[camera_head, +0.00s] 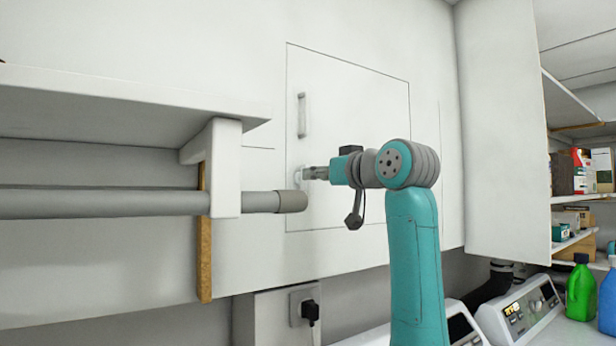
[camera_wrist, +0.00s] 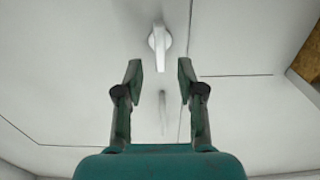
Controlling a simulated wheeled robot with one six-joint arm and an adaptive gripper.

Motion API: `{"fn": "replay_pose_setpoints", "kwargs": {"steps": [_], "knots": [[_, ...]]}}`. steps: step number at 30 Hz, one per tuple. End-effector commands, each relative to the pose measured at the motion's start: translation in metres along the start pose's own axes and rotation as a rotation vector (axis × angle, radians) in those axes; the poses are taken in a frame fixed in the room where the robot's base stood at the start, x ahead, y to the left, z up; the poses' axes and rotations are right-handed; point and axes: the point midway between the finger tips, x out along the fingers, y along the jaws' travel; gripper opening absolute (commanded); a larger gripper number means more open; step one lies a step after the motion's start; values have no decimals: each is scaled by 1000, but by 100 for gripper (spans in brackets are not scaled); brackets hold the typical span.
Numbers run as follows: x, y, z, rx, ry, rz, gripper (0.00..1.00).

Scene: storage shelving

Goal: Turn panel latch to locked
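The panel (camera_head: 350,110) is a white square door outlined by thin seams in the wall, and looks flush. Its latch (camera_wrist: 160,42) is a small white lever on a round base, straight ahead in the wrist view, its lever roughly vertical in that picture. In the head view the latch (camera_head: 298,175) is at the panel's left side, below the pull handle, and partly hidden by my gripper. My gripper (camera_wrist: 160,76) is open and empty, its fingers parted on either side of the latch's line. In the head view my gripper (camera_head: 308,173) is close to the latch; contact cannot be told.
The pull handle (camera_head: 302,115) is above the latch. A white shelf (camera_head: 120,85) and a grey rail (camera_head: 120,202) end close to the left of my gripper. An open cabinet door (camera_head: 505,140) stands at right. Bottles and a device are lower right.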

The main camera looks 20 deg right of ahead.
Motion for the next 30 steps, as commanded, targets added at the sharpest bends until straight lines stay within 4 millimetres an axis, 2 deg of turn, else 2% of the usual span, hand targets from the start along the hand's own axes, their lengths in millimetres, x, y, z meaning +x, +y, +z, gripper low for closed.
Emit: {"fn": "replay_pose_setpoints", "kwargs": {"steps": [3,9,21,22,26,30], "knots": [[21,-1,0,2,-1,-2,39],[42,0,0,0,0,-1,39],[49,0,0,0,1,0,39],[49,0,0,0,1,0,34],[49,0,0,0,1,0,1],[49,0,0,0,1,0,0]]}}
